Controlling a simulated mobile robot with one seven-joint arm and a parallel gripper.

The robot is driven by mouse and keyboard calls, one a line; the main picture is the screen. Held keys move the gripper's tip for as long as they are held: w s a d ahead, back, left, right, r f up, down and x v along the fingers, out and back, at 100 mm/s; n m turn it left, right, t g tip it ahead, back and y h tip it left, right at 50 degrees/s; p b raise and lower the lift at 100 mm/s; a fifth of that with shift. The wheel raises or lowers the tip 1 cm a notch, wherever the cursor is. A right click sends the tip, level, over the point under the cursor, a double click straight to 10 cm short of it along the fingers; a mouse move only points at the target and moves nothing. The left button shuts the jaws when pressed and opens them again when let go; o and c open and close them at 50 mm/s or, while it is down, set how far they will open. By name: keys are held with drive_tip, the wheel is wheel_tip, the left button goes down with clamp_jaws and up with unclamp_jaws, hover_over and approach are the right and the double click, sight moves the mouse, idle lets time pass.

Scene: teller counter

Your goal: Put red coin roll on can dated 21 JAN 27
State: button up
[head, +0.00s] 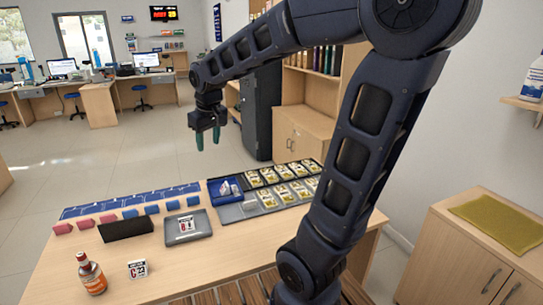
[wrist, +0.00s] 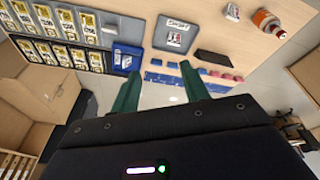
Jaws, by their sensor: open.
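My gripper (head: 208,139) is open and empty, with green fingers, raised in the air beyond the far edge of the counter. Its fingers also show in the wrist view (wrist: 160,72). Several red pieces (head: 85,223), perhaps the coin rolls, lie in a row at the counter's left, well apart from my gripper; they also show in the wrist view (wrist: 227,77). I see no clear can. Several yellow-and-white labelled items (head: 284,196) sit in dark trays at the right of the counter, also in the wrist view (wrist: 55,52). Their print is too small to read as dates.
Blue pieces (head: 151,209) continue the red row, behind a black block (head: 126,229). A grey tray (head: 205,233) holds a printed card. A blue tray (head: 227,190), a bottle (head: 90,275) and a small card (head: 137,269) also stand there. The front middle counter is clear.

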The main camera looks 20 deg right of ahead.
drive_tip(key=s+d+f+m+t, duration=0.1)
drive_tip(key=s+d+m, duration=0.4)
drive_tip(key=s+d, duration=0.9)
drive_tip(key=shift+s+d+f+t+h, duration=0.2)
drive_tip(key=shift+d+f+t+h, duration=0.15)
drive_tip(key=shift+d, duration=0.25)
